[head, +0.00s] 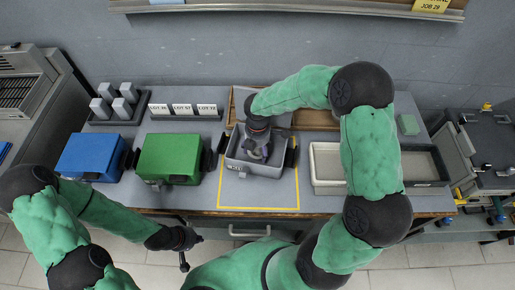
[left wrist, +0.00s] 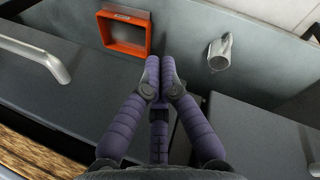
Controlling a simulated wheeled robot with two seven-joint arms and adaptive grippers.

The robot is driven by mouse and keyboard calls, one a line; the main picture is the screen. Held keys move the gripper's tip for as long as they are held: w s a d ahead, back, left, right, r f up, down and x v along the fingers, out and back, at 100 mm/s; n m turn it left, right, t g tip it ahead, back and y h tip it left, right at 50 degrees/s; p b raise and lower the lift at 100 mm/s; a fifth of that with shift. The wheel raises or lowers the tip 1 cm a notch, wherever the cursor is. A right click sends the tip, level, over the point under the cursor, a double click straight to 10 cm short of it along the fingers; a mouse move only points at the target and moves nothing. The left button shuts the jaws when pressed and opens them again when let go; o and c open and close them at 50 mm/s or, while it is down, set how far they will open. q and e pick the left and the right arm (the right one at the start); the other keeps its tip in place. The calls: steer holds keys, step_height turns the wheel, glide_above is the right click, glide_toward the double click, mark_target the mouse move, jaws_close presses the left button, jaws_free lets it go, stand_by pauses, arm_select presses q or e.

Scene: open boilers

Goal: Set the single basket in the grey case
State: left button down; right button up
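The grey case (head: 270,169) stands open inside a yellow outline on the table, with a label on its front and a dark round part at its right side. My right gripper (head: 261,152) reaches down into the case. Its fingers hide much of the inside, and I cannot make out a basket there or whether the fingers hold anything. My left gripper (head: 192,252) hangs in front of the table edge, apart from the case. In the left wrist view, the purple fingertips of my left gripper (left wrist: 160,70) are together with nothing seen between them.
A green case (head: 169,154) and a blue case (head: 91,154) stand left of the grey one. A pale tray (head: 327,166) is to the right. Lot cards (head: 184,110) and a rack of grey blocks (head: 125,90) stand behind. An orange frame (left wrist: 103,33) shows in the left wrist view.

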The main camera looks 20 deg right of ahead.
steer(key=o, duration=0.4)
steer(key=shift+o, duration=0.2)
step_height(320, 180, up, 12)
steer(key=p, duration=0.3)
steer(key=shift+r+p, duration=0.2)
steer(key=shift+p, duration=0.2)
